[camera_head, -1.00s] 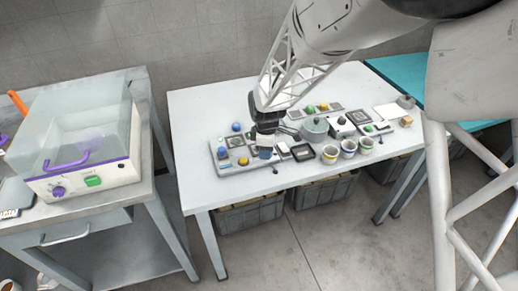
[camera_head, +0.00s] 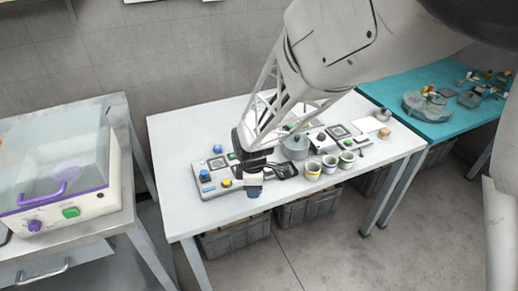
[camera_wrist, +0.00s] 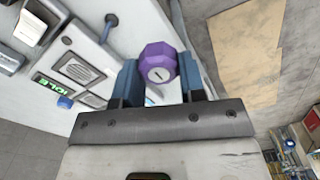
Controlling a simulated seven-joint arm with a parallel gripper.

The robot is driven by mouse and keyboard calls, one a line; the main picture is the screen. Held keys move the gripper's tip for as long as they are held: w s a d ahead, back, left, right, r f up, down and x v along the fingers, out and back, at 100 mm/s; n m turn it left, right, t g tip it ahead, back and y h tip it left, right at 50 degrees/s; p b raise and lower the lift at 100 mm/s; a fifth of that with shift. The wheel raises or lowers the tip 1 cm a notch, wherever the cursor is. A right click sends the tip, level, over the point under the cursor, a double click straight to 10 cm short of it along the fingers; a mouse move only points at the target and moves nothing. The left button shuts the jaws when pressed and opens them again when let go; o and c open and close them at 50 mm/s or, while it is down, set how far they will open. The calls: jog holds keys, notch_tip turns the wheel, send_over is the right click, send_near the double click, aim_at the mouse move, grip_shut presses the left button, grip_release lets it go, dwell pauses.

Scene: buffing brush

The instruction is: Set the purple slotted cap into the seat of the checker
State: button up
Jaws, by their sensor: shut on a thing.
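The purple cap (camera_wrist: 157,52) is faceted, with a dark slot in its pale round end face, in the wrist view. My gripper (camera_wrist: 158,70) is shut on it, one blue finger on each side. In the head view my gripper (camera_head: 253,190) hangs by the table's front edge, right of a grey panel; the cap cannot be made out there. This panel (camera_head: 212,192) carries blue and yellow knobs. In the wrist view a panel (camera_wrist: 70,50) has a green display reading IDLE and a grille. I cannot tell which part is the checker's seat.
Cups (camera_head: 313,169) and a grey pot (camera_head: 295,147) stand right of my gripper on the white table (camera_head: 180,135). A purple-handled machine with a clear lid (camera_head: 50,160) stands on the left bench. Grey crates (camera_head: 305,207) sit under the table.

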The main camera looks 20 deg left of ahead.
jog(key=shift+w, duration=0.1)
jog(key=w+a, duration=0.3)
jog(key=w, duration=0.1)
jog(key=w+a+f, duration=0.1)
jog(key=w+a, duration=0.6)
jog(key=w, duration=0.1)
jog(key=shift+a+f, duration=0.2)
jog(key=shift+f, duration=0.05)
jog(key=shift+f, duration=0.15)
jog(key=shift+f, duration=1.6)
jog(key=shift+f, duration=0.35)
